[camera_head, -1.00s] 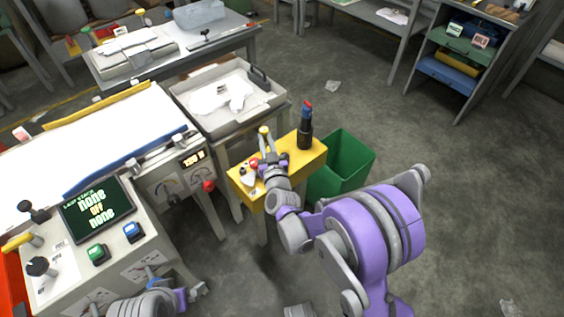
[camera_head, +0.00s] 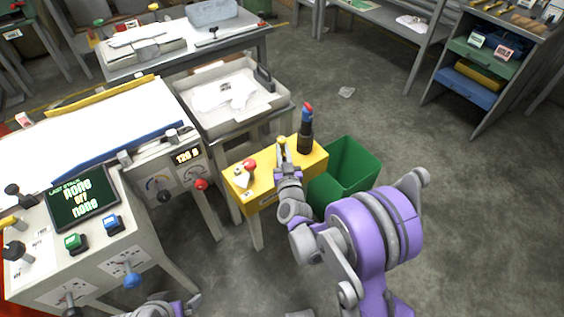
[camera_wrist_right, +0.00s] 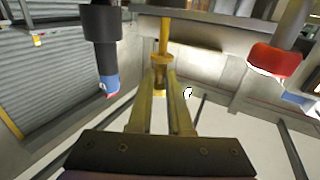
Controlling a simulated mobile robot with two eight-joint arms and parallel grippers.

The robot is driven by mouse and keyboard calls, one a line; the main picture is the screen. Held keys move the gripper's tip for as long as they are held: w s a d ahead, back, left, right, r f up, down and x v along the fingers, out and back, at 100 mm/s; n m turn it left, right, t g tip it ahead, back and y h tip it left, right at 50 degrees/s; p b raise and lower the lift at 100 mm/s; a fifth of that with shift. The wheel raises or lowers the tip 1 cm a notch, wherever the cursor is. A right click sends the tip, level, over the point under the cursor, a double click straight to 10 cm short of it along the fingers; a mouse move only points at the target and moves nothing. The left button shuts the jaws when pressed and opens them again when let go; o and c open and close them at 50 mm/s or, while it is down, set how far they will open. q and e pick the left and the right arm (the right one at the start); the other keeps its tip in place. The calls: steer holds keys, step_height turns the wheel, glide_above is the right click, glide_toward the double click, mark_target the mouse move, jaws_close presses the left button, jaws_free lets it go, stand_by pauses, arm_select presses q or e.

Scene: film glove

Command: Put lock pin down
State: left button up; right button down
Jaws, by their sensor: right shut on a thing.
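The lock pin, a slim yellow pin with a collar (camera_wrist_right: 163,62), is between the fingertips of my right gripper (camera_wrist_right: 160,88) in the right wrist view. The gripper is shut on it. In the head view my right gripper (camera_head: 286,168) is over the yellow stand (camera_head: 262,194), between a red-knobbed piece and a dark upright tool. Whether the pin touches the stand is not clear. My left arm (camera_head: 160,308) shows only in part at the bottom edge; its finger state cannot be told.
The dark tool with blue and red top (camera_head: 305,132) stands close right of the gripper. The red-knobbed piece (camera_head: 249,166) is to its left. A green bin (camera_head: 352,166) stands right of the stand. A grey tray (camera_head: 276,100) is behind, and a control panel (camera_head: 140,235) is at left.

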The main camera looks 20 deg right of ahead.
steer(key=shift+f+b, duration=0.5)
steer(key=shift+f, duration=1.8)
steer(key=shift+f, duration=0.15)
steer(key=c, duration=0.8)
jaws_free()
steer(key=shift+c, duration=0.2)
